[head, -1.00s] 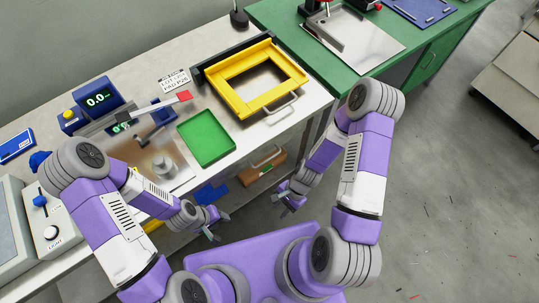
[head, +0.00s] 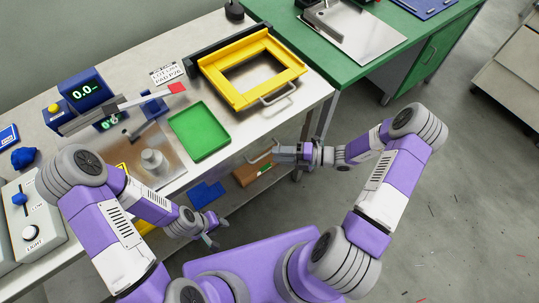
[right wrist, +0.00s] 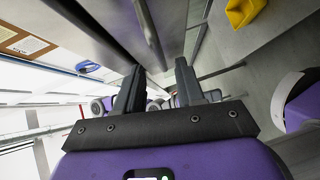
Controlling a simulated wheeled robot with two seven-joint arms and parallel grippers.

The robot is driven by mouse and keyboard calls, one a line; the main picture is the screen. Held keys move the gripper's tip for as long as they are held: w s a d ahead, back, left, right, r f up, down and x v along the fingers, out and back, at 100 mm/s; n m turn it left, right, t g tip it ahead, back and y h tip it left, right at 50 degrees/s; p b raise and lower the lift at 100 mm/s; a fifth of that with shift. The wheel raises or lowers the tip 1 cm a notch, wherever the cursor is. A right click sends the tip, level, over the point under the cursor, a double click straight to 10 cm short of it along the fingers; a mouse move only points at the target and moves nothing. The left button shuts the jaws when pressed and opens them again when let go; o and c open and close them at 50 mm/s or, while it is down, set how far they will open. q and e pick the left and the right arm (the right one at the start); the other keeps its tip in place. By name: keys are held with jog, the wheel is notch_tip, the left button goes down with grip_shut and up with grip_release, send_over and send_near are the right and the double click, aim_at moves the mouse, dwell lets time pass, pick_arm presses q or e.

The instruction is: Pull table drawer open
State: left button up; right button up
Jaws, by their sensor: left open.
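The table drawer's metal handle (head: 261,153) juts out below the table's front edge in the head view; the drawer front is mostly hidden by the tabletop. My right gripper (head: 277,152) is at the right end of this handle in the head view. In the right wrist view its two fingers (right wrist: 158,88) are apart, and a metal bar (right wrist: 149,32), apparently the handle, runs ahead of the gap between them. I cannot tell whether they touch it. My left gripper (head: 212,238) is open and empty, in front of the table and low.
A yellow frame (head: 222,85) with its own metal handle (head: 278,94) is on the worktable, beside a green tray (head: 200,132). A brown box (head: 248,174) and a blue item (head: 206,194) lie below the tabletop. Open floor lies to the right.

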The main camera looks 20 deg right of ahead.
jog(key=x, duration=0.4)
jog(key=shift+s, duration=0.1)
grip_shut()
